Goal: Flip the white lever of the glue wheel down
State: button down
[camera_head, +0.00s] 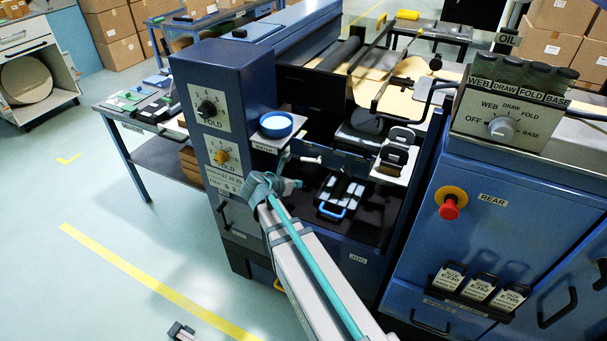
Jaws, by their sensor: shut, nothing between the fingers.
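A small white lever (309,160) sticks out roughly sideways in the open bay of the blue machine, to the right of the blue water bowl (276,124). My arm reaches up from the bottom of the head view to the bay's left side. My gripper (285,160) is small and partly hidden behind the wrist, close to the left end of the white lever. It is shut with nothing in it. I cannot tell whether it touches the lever. The glue wheel itself is not clear from here.
A black tray with a blue handle (332,210) lies in the bay right of my arm. A dial panel (208,110) stands left, and a blue cabinet (480,240) with a red stop button (449,208) stands right. Open floor (100,215) lies left.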

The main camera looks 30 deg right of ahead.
jog(key=shift+w+a+r+n+t+h, duration=0.2)
jog(key=shift+w+a+r+n+t, duration=0.1)
jog(key=shift+w+n, duration=0.15)
jog(key=shift+w+a+r+n+t+h, duration=0.15)
jog(key=shift+w+a+n+t+h, duration=0.15)
jog(key=shift+n, duration=0.25)
jog(key=shift+w+d+f, duration=0.1)
jog(key=shift+d, duration=0.05)
jog(key=p+x, duration=0.1)
jog(key=x, duration=0.8)
jog(key=shift+w+d, duration=0.1)
jog(key=shift+w, duration=0.05)
jog(key=r+p, duration=0.1)
jog(key=w+r, duration=0.1)
jog(key=r, duration=0.1)
jog(key=shift+w+d+r+p, duration=0.1)
jog(key=shift+d+r+p, duration=0.1)
jog(key=shift+p, duration=0.15)
jog(key=shift+a, duration=0.15)
jog(key=shift+r, duration=0.1)
